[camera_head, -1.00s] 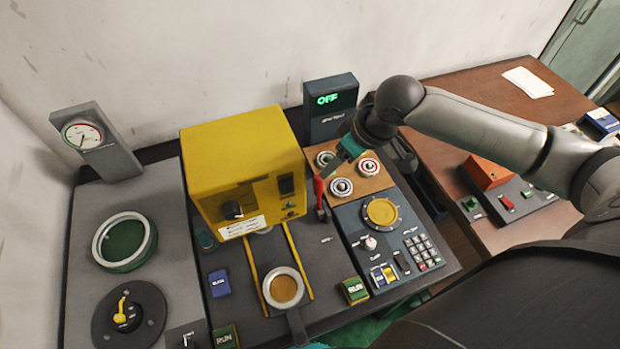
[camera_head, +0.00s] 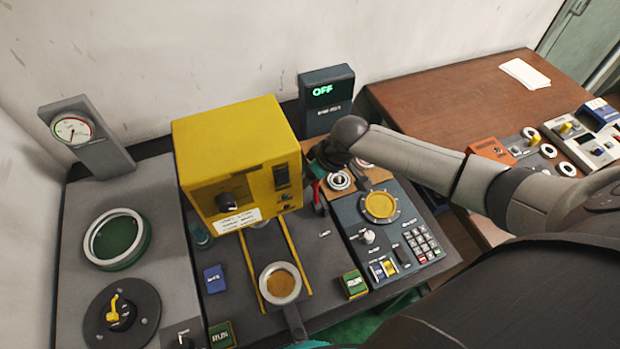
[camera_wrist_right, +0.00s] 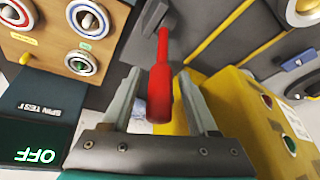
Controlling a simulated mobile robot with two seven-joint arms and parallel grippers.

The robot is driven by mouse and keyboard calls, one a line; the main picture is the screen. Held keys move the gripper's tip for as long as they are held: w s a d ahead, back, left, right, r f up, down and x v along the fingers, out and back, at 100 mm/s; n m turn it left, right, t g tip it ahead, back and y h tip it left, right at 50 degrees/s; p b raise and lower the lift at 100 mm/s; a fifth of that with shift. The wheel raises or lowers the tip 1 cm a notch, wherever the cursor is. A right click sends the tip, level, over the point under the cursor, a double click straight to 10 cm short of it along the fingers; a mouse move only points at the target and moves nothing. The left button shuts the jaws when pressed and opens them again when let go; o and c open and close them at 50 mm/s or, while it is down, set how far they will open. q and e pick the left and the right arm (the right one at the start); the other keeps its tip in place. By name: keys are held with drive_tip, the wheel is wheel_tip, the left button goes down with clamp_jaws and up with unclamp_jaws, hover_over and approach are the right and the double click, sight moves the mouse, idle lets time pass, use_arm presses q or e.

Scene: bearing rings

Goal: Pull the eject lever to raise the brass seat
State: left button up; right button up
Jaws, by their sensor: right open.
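The eject lever has a red handle, seen in the head view (camera_head: 318,197) in the gap between the yellow machine and the wooden ring board. In the right wrist view the red handle (camera_wrist_right: 160,85) stands between the two fingers of my right gripper (camera_wrist_right: 160,98). The fingers are apart, one on each side of the handle, with visible gaps. In the head view my right wrist hides most of that gripper and the lever's top. A round brass-coloured seat (camera_head: 380,205) lies in the dark panel to the right of the lever.
The yellow machine (camera_head: 235,150) stands close left of the lever. The wooden board with rings (camera_head: 338,181) is close right, partly under my arm. The OFF display box (camera_head: 328,100) stands behind. A ringed pan (camera_head: 280,283) sits on yellow rails in front.

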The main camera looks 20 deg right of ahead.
clamp_jaws()
idle(0.5)
idle(1.0)
